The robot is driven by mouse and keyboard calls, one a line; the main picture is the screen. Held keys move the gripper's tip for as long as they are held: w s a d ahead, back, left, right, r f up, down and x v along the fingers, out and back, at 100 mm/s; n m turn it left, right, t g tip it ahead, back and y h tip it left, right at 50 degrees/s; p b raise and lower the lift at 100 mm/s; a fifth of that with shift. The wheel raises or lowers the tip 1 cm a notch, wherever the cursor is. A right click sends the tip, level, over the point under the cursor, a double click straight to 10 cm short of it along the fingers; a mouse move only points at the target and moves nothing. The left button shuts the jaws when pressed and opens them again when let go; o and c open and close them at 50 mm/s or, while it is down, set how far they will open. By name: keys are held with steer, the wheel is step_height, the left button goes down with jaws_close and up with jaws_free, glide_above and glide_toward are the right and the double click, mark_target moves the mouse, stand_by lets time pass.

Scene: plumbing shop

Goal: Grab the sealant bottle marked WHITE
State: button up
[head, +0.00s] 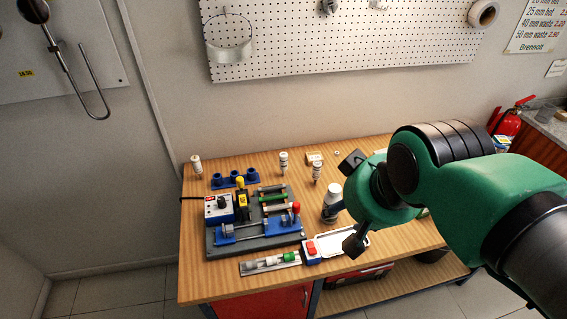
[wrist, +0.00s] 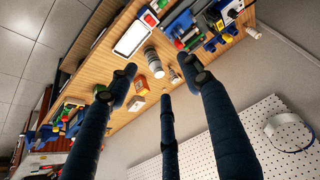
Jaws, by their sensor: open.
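Several small white bottles stand upright on the wooden workbench: one at the back left (head: 196,164), one at the back middle (head: 283,163) and one right of it (head: 317,172). A larger pale bottle with a dark band (head: 332,203) stands nearer my gripper (head: 352,201). No marking is legible, so I cannot tell which one reads WHITE. My gripper is open and empty above the right part of the bench. In the wrist view, a grey-and-white bottle (wrist: 153,62) shows beyond and between the fingertips (wrist: 158,72), apart from them.
A blue and grey fixture (head: 255,238) covers the left of the bench, with blue holders (head: 234,179) behind it. A white tray with a red part (head: 325,248) lies at the front. A pegboard (head: 345,45) hangs behind. My arm hides the bench's right side.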

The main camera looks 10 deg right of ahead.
steer(key=w+r+m+g+p, duration=0.15)
steer(key=w+r, duration=0.25)
steer(key=w, duration=0.5)
steer(key=m+g+p, duration=0.4)
steer(key=m+p, duration=0.1)
steer(key=p, duration=0.8)
glide_above(284, 154)
step_height(284, 154, down, 27)
steer(key=shift+r, duration=0.1)
steer(key=shift+w+f, duration=0.15)
steer(key=shift+f, duration=0.4)
steer(key=shift+f, duration=0.1)
steer(key=shift+f+p, duration=0.45)
steer(key=shift+f, duration=3.75)
